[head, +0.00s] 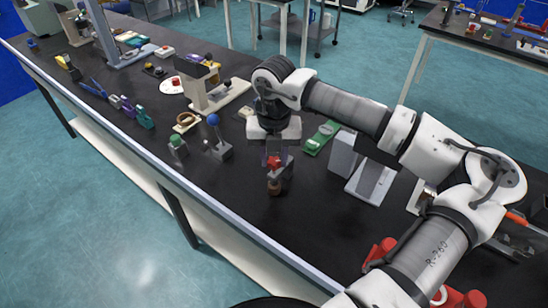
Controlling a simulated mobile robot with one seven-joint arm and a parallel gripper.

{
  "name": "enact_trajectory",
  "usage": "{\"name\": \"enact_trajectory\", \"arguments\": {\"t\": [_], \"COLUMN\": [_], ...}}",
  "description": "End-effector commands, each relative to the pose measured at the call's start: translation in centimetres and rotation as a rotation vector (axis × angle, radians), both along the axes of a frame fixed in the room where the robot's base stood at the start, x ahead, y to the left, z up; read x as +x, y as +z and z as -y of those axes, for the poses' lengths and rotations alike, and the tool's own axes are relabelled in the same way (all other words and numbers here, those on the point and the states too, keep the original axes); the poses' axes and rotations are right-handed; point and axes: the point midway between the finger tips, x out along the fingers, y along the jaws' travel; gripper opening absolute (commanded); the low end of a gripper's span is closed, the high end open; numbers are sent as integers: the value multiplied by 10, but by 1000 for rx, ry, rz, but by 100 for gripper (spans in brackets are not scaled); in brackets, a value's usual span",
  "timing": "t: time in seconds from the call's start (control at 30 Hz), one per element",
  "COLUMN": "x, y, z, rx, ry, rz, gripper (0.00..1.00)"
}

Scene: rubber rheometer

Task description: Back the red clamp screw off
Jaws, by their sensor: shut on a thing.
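The red clamp screw (273,162) is a small red knob at the middle of the black bench, just under my arm's end. My gripper (274,153) points down from above and is shut on the red clamp screw, with its fingers close around the knob. Below it is a dark brownish cylindrical part (275,186) standing on the bench. The finger tips and the threaded part of the screw are too small or hidden to make out.
A blue-ball lever (213,119) and a green-topped block (178,148) stand to the left. A green device (322,137) and grey box (343,152) stand to the right. The bench's front edge is clear below the screw. Red parts (378,252) lie at lower right.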

Motion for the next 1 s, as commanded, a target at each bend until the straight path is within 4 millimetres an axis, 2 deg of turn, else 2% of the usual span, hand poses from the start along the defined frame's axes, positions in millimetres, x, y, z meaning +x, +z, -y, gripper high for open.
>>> {"name": "enact_trajectory", "arguments": {"t": [0.3, 1.0], "x": [0, 0], "y": [-8, -2], "z": [0, 0], "rx": [-3, 0], "ry": [214, 807], "rz": [2, 0], "gripper": [7, 7]}}
